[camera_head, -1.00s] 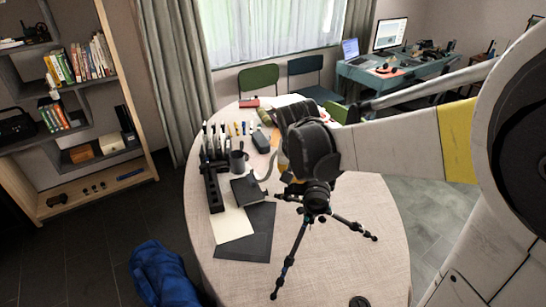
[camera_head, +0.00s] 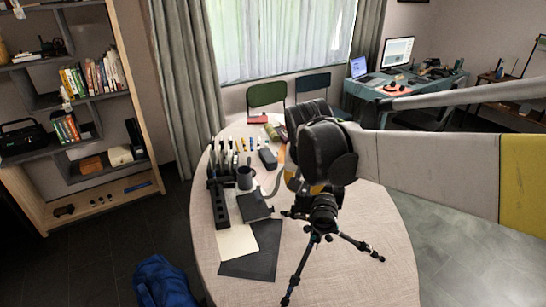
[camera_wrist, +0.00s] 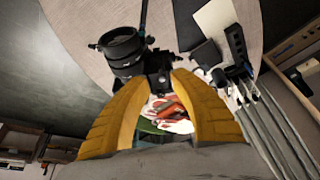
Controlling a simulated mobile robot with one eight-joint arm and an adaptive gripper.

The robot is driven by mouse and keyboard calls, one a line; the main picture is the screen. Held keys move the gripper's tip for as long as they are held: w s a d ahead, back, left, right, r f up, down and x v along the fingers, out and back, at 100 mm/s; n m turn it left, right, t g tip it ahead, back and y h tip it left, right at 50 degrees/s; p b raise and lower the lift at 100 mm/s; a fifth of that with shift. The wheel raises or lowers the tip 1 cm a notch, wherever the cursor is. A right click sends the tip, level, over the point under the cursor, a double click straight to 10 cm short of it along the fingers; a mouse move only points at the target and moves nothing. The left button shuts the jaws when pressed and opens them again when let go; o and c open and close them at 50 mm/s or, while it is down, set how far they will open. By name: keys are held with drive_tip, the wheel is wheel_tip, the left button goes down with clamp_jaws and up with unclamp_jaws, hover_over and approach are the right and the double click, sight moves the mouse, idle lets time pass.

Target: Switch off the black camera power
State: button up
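The black camera (camera_head: 325,212) sits on a black tripod (camera_head: 300,262) on the round table, its lens facing the near side. In the wrist view, the camera (camera_wrist: 122,48) is just beyond the fingertips, up and to the left. My gripper (camera_wrist: 160,76) has two yellow fingers with a clear gap between them; nothing is held. The camera's body is partly between and beyond the fingertips; whether they touch it, I cannot tell. In the head view my dark wrist hides most of the gripper; only a bit of yellow shows. The power switch cannot be made out.
The round table (camera_head: 360,275) bears a mug (camera_head: 245,178), a black box (camera_head: 254,207), a dark sheet (camera_head: 256,256) and several pens and small items at the left. Chairs (camera_head: 267,95) stand behind it. The table's right side is clear.

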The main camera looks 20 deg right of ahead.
drive_tip(key=v, duration=0.7)
drive_tip(key=shift+f, duration=0.1)
